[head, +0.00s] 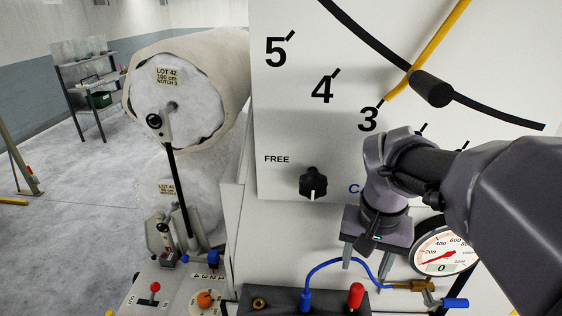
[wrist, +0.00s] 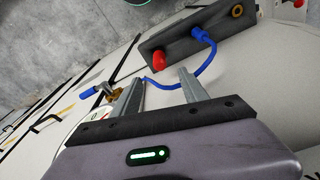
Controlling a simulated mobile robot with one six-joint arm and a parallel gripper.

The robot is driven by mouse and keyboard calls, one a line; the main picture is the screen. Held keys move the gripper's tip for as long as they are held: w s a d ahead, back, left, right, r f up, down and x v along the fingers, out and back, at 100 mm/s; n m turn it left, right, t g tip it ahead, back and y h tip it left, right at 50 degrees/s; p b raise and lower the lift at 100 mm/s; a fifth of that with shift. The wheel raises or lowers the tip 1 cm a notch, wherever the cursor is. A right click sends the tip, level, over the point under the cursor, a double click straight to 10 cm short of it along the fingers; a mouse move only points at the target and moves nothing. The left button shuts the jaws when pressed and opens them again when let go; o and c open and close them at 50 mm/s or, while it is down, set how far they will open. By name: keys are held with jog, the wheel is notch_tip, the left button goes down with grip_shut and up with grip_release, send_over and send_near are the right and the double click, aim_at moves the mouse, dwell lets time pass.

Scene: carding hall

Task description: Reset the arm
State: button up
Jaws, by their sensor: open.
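My gripper (head: 366,262) points down in front of the white machine panel (head: 300,120), with its two fingers apart and nothing between them. In the wrist view my gripper (wrist: 158,90) shows both fingers spread, with the blue hose (wrist: 185,84) behind the gap. I cannot tell whether a finger touches the hose. My arm reaches in from the right and covers part of the panel's scale and lettering.
A dark block (head: 272,299) carries a blue plug (head: 305,300) and a red knob (head: 355,296). A brass valve (head: 420,286) and round gauge (head: 443,250) sit close right of my gripper. A black selector knob (head: 313,183) is on the panel. Large rolls (head: 185,90) stand left.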

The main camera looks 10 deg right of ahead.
jog(key=s+a+f+t+y+b, duration=0.1)
jog(key=s+a+f+b, duration=0.2)
jog(key=f+b, duration=0.6)
jog(key=s+a+f+n+t+b, duration=0.1)
jog(key=s+a+f+t+b, duration=0.1)
jog(key=a+f+b, duration=0.4)
jog(key=s+a+f+t+y+b, duration=0.1)
jog(key=s+a+f+b, duration=0.3)
jog(key=f+b, duration=0.9)
jog(key=shift+s+a+f+n+t+y+b, duration=0.3)
jog(key=shift+s+n+b, duration=0.15)
jog(key=shift+b, duration=0.45)
